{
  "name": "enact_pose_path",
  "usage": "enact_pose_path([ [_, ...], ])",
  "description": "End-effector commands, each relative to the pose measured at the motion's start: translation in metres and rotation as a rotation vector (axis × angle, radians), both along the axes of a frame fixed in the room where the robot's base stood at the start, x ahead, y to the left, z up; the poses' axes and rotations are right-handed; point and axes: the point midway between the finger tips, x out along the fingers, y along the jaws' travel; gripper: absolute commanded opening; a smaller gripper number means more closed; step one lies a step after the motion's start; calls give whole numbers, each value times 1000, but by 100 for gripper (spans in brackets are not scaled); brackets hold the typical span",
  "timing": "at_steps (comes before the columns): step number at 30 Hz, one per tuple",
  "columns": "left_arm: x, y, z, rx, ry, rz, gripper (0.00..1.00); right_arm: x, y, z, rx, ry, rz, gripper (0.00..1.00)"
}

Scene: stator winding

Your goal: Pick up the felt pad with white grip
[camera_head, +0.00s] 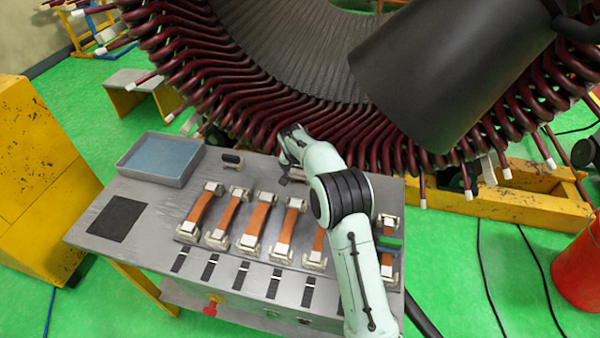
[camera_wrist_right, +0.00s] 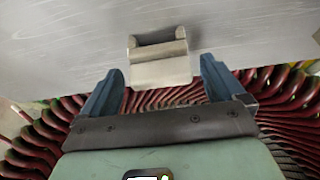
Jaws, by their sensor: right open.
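A small pale piece with a darker grey inner part (camera_wrist_right: 160,68), which looks like the felt pad with white grip, is at the grey table surface in the right wrist view. My right gripper (camera_wrist_right: 163,82) is open, with its two blue fingers on either side of this piece and gaps between. In the head view my right gripper (camera_head: 288,168) is over the back edge of the table, and the arm hides much of what is under it. My left gripper is not in view.
The grey table (camera_head: 150,195) holds several orange strips in pale holders, a dark square (camera_head: 117,217), a small black item (camera_head: 232,159) and a blue-lined tray (camera_head: 160,158). The stator (camera_head: 270,90) with dark red coil ends stands close behind. A red bucket (camera_head: 578,268) is at right.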

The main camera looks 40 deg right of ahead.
Motion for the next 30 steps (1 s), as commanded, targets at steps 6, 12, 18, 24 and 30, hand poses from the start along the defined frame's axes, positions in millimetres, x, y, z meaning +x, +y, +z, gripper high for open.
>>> enact_pose_path([
  [6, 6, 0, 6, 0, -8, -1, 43, 6, -6, -19, 0, -2, 1, 96],
  [12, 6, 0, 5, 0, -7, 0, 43, 6, -7, -21, 0, -2, 1, 96],
  [18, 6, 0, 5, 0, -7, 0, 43, 6, -7, -20, 0, -1, 0, 40],
  [24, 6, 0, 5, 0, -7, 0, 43, 6, -7, -20, 0, -2, 1, 38],
  [30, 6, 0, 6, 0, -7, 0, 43, 7, -7, -11, -1, -4, 1, 38],
])
